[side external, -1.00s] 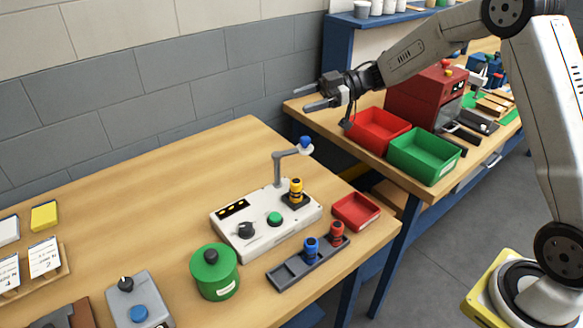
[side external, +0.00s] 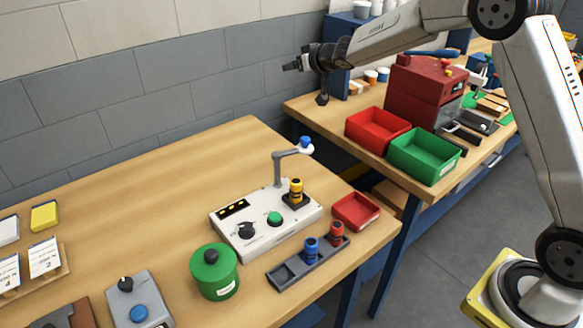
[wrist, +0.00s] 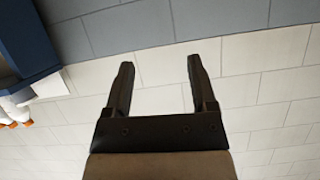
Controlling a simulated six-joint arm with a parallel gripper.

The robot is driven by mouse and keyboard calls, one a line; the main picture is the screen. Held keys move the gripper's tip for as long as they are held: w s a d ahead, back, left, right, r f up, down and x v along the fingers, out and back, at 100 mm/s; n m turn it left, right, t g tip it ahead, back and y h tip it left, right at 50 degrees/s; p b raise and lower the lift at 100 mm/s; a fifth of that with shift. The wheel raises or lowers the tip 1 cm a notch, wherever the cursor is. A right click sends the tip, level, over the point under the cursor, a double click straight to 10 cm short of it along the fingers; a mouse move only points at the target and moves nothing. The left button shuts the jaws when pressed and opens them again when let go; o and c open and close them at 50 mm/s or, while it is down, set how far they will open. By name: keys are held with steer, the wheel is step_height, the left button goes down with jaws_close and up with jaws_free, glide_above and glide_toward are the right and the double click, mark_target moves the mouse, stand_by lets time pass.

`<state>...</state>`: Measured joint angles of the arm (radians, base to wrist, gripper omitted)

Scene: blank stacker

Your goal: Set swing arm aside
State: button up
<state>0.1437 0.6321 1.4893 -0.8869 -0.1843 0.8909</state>
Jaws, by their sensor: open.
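The swing arm (side external: 279,168) is a grey post with a horizontal bar and a blue-topped tip (side external: 305,143). It stands at the back of a white control box (side external: 262,228) and reaches out to the right. A yellow-and-black piece (side external: 295,189) stands on the box's right end, beside and below the arm's tip. My gripper (side external: 292,67) is high above the back of the wooden bench, well apart from the swing arm. In the wrist view its two fingers (wrist: 158,88) are spread with only wall between them.
A green canister (side external: 214,272), a grey rack (side external: 290,272) with blue and red pieces, and a small red tray (side external: 356,211) stand around the box. Red (side external: 377,131) and green (side external: 424,154) bins sit on the far bench. The bench's back left is clear.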

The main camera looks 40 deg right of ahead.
steer(key=m+h, duration=0.1)
steer(key=m+g, duration=1)
steer(key=g, duration=0.2)
glide_above(305, 138)
steer(key=f, duration=0.4)
steer(key=shift+w+d, duration=0.35)
steer(key=shift+s+a+r+g+y, duration=0.15)
steer(key=shift+s+a+g+y, duration=0.25)
steer(key=shift+g, duration=0.1)
steer(key=shift+d+f, duration=0.1)
steer(key=shift+f, duration=3.85)
jaws_close()
